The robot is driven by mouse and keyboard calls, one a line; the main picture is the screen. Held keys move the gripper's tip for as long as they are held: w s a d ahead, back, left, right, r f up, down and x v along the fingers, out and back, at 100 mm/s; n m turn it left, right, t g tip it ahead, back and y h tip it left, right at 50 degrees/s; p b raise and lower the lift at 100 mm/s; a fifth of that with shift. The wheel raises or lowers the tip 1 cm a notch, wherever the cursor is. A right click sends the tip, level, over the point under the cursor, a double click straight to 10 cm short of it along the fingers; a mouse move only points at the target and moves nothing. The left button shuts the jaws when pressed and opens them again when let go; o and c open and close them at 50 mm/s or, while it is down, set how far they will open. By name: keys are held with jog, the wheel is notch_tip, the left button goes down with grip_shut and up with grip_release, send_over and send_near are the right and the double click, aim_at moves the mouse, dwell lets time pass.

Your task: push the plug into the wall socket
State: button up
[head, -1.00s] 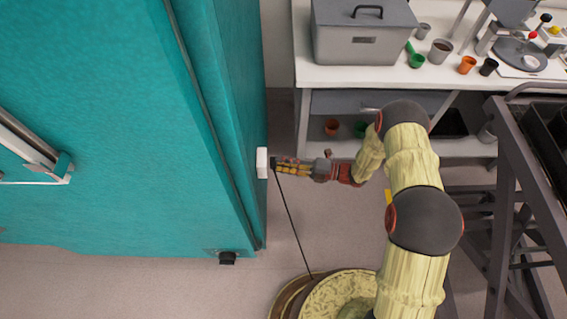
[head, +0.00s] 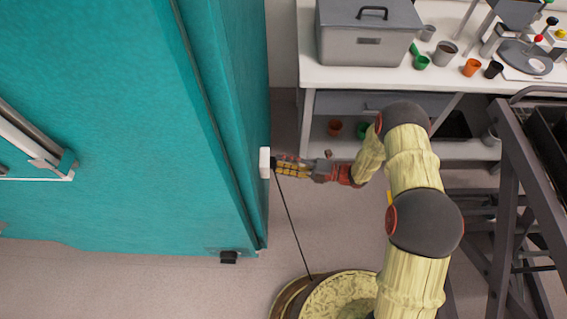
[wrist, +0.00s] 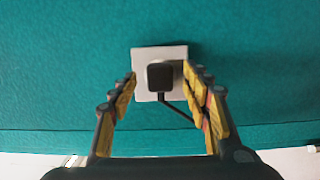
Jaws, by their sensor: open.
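The white wall socket (head: 265,162) is fixed to the side of the teal cabinet. In the wrist view the square socket plate (wrist: 141,58) has the black plug (wrist: 160,77) in front of its middle. I cannot tell how deep the plug sits. A black cord (head: 290,225) hangs from the plug side down toward the floor. My gripper (head: 281,166) points left at the socket in the head view. In the wrist view my gripper (wrist: 160,92) is open, with its yellow-padded fingers on either side of the plug and apparently clear of it.
The teal cabinet (head: 110,110) fills the left. A white bench (head: 390,77) with a grey box (head: 367,38) and several small pots stands at the back. A dark metal rack (head: 510,170) stands at the right.

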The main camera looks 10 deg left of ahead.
jog(key=d, duration=1.2)
jog(key=shift+w, duration=0.25)
